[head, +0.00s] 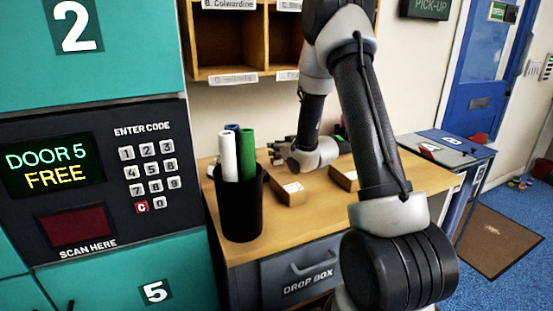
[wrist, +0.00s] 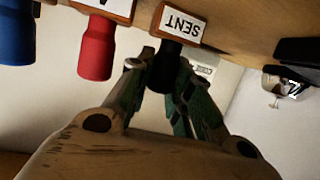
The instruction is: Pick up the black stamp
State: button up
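The black stamp (wrist: 165,64) shows in the wrist view, with a dark handle and a wooden block whose white label reads SENT upside down. My gripper (wrist: 157,68) has one finger on each side of the black handle. The fingers look close to the handle, but I cannot tell whether they press on it. I cannot make out the black stamp there.
Red (wrist: 95,50) and blue (wrist: 15,35) stamps stand beside the black one. In the head view, a black cup (head: 240,212) of rolled tubes and small cartons (head: 289,191) stand on the wooden desk (head: 300,222). Pigeonholes (head: 232,79) hang above.

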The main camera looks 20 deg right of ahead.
grip_shut()
jog(key=shift+r, duration=0.1)
notch_tip(320, 180, up, 10)
jog(key=shift+f, duration=0.1)
jog(key=shift+o, duration=1.1)
grip_release()
jog(key=shift+a, duration=0.1)
jog(key=shift+c, duration=1.3)
